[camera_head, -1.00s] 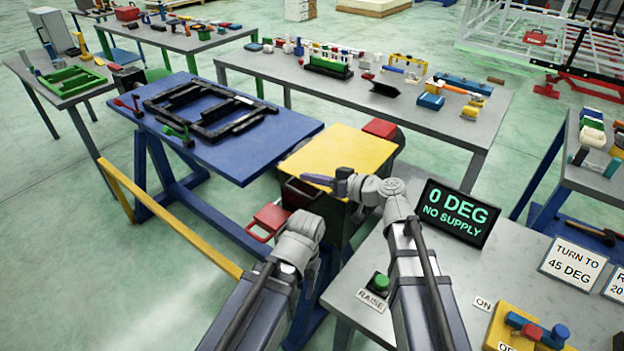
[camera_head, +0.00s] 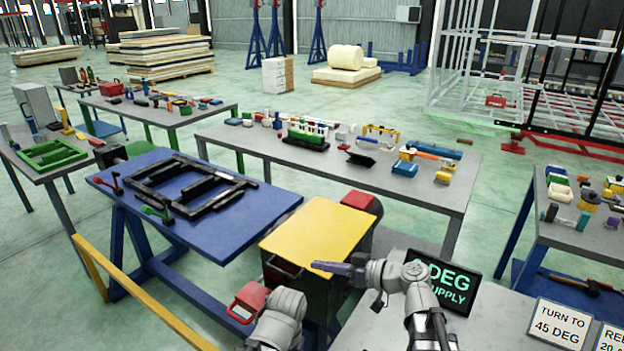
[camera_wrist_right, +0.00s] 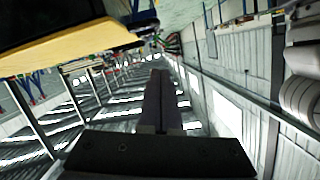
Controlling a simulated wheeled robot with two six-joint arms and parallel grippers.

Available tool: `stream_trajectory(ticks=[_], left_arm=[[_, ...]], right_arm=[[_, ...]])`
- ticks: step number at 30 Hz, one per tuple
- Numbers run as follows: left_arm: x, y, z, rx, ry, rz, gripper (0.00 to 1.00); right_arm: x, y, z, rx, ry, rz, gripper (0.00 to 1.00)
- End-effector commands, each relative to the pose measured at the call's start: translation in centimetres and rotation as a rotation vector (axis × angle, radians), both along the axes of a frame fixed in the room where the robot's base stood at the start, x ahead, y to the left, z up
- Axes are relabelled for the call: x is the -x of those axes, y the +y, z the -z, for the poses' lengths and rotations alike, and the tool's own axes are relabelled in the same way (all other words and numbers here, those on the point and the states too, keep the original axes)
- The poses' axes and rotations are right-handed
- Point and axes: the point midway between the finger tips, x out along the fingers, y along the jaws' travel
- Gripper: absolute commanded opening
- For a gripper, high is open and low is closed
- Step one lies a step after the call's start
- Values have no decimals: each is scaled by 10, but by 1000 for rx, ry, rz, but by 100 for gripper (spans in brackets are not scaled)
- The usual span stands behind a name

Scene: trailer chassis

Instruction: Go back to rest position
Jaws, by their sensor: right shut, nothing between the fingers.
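My right gripper (camera_head: 333,268) is shut and empty. It points left in the head view, over or close to the right part of a yellow-topped dark cabinet (camera_head: 318,229). The right wrist view shows its closed dark fingers (camera_wrist_right: 158,100), with the yellow top (camera_wrist_right: 70,46) at the upper left. My left arm (camera_head: 278,322) comes in at the bottom of the head view, and its gripper's fingers cannot be made out.
A black sign (camera_head: 443,284), partly hidden by my right arm, stands on a grey table. A blue table (camera_head: 255,205) bears a black frame (camera_head: 190,185). A red box (camera_head: 248,301) is by the cabinet.

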Motion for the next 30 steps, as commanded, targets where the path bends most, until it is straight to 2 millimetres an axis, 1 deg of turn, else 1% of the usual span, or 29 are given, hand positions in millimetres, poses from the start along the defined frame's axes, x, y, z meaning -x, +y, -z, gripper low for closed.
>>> stream_trajectory(ticks=[2, 5, 6, 8, 9, 12, 15, 18, 21, 25, 30], left_arm=[[0, 0, 0, 0, 0, 0, 66], [0, 0, 0, 0, 0, 0, 66], [0, 0, 0, 0, 0, 0, 66], [0, 0, 0, 0, 0, 0, 66], [0, 0, 0, 0, 0, 0, 66], [0, 0, 0, 0, 0, 0, 66], [0, 0, 0, 0, 0, 0, 66], [0, 0, 0, 0, 0, 0, 66], [0, 0, 0, 0, 0, 0, 66], [0, 0, 0, 0, 0, 0, 66], [0, 0, 0, 0, 0, 0, 66]], right_arm=[[12, 14, 15, 46, 65, -35, 0], [38, 35, 50, 165, 217, -88, 0], [51, 42, 66, 230, 293, -104, 0], [72, 48, 90, 338, 406, -113, 0], [85, 49, 105, 413, 478, -108, 0], [114, 42, 136, 607, 637, -55, 0], [136, 27, 155, 788, 752, 39, 0], [150, 10, 164, 934, 823, 154, 0], [158, -4, 166, 1035, 855, 257, 0], [162, -15, 165, 1105, 870, 345, 0], [163, -19, 165, 1125, 874, 376, 0]])
